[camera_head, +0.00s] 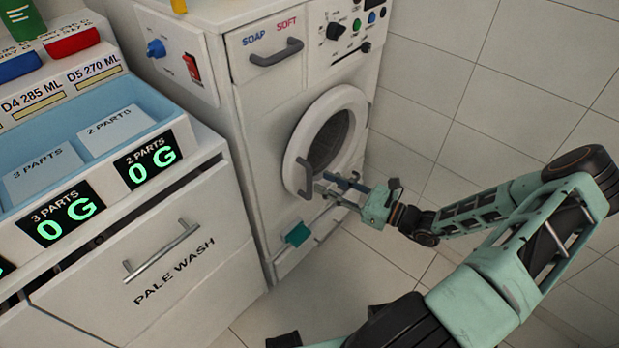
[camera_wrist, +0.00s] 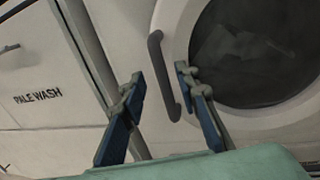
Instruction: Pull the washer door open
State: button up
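The washer door (camera_head: 298,126) is a round white ring around dark glass on the front of a white washer (camera_head: 259,129). It looks shut. Its grey vertical handle (camera_head: 304,178) is on the door's left side. In the wrist view the door (camera_wrist: 180,45) fills the upper right, with the handle (camera_wrist: 158,72) near the middle. My gripper (camera_head: 333,186) is in front of the door beside the handle. In the wrist view my gripper (camera_wrist: 163,85) is open, its blue-padded fingers to the left and right of the handle. I cannot tell whether either finger touches it.
A soap drawer (camera_head: 266,48) with a grey handle is above the door. A teal tab (camera_head: 298,234) sticks out low on the washer's front. A "PALE WASH" drawer (camera_head: 160,270) with a bar handle is at left. Tiled floor (camera_head: 380,270) lies below my arm.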

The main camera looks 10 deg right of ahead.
aim_at(310, 176)
jog(key=x, duration=0.6)
jog(key=shift+b, duration=0.35)
jog(key=shift+c, duration=0.4)
grip_shut()
